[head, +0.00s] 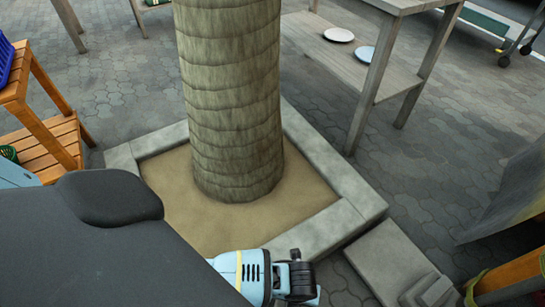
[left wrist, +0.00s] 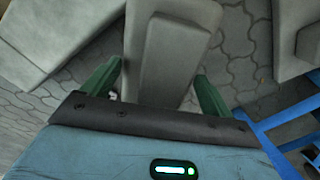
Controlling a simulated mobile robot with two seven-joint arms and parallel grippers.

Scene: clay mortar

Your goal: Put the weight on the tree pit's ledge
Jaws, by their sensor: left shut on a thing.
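The weight (head: 385,258) is a grey concrete-like block with a narrower raised part, at the lower right of the head view. In the left wrist view the weight (left wrist: 178,45) lies between the green fingers of my left gripper (left wrist: 158,72), which is shut on it. The tree pit's ledge (head: 335,180) is a square grey stone rim around sandy soil and a thick trunk (head: 232,100). The weight appears just outside the ledge's near right corner; its height is unclear. My left forearm crosses the near ledge. My left fingers are outside the head view. My right gripper is out of view.
A wooden table (head: 350,75) with two plates stands behind the pit on the right. An orange wooden shelf (head: 45,145) stands at the left. A grey panel (head: 505,195) is at the right edge. The visible ledge top is bare.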

